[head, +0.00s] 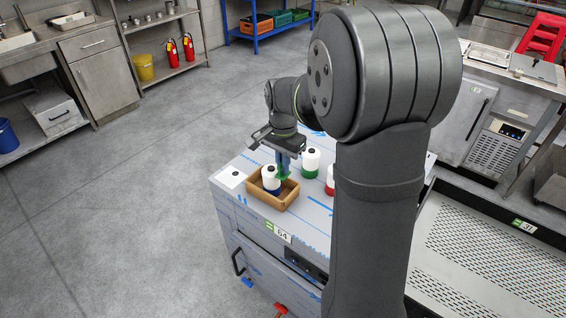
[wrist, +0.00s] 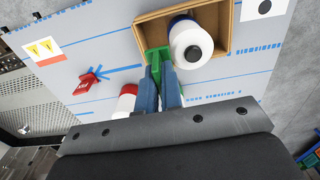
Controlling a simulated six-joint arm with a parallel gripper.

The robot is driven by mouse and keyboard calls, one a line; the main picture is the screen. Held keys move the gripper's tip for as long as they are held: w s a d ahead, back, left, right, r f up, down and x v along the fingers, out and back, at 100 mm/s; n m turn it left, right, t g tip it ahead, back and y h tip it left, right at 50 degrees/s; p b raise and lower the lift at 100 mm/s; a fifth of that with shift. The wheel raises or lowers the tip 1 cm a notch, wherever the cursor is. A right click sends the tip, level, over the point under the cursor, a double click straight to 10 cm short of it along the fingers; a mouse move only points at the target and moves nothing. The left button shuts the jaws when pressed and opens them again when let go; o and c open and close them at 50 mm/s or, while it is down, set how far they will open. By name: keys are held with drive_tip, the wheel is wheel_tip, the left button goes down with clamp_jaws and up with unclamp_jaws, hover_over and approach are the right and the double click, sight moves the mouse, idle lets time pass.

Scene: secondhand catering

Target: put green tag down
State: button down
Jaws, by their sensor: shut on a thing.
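My gripper (wrist: 160,88) is shut on the green tag (wrist: 157,56), which sticks out past its blue fingertips. In the head view the tag (head: 283,173) is held by the right side of an open wooden box (head: 282,203). In the wrist view it overlaps the box's near edge (wrist: 222,54), beside a white bottle with a blue band (wrist: 191,46). That bottle stands in the box. I cannot tell whether the tag touches the box or bottle. A red tag (wrist: 88,82) lies apart on the worktop.
A white bottle with a green base (head: 311,161) and one with a red base (head: 330,173) stand right of the box. A white card with a black dot (head: 231,179) lies left of it. The blue-marked worktop (head: 305,217) has free room in front.

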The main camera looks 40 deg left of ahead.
drive_tip(key=shift+f, duration=0.15)
drive_tip(key=shift+f, duration=0.15)
drive_tip(key=c, duration=1.6)
unclamp_jaws()
wheel_tip(320, 180, up, 13)
drive_tip(key=shift+f, duration=0.2)
drive_tip(key=shift+f, duration=0.1)
wheel_tip(320, 180, down, 12)
drive_tip(key=shift+f, duration=0.1)
drive_tip(key=shift+r, duration=1.85)
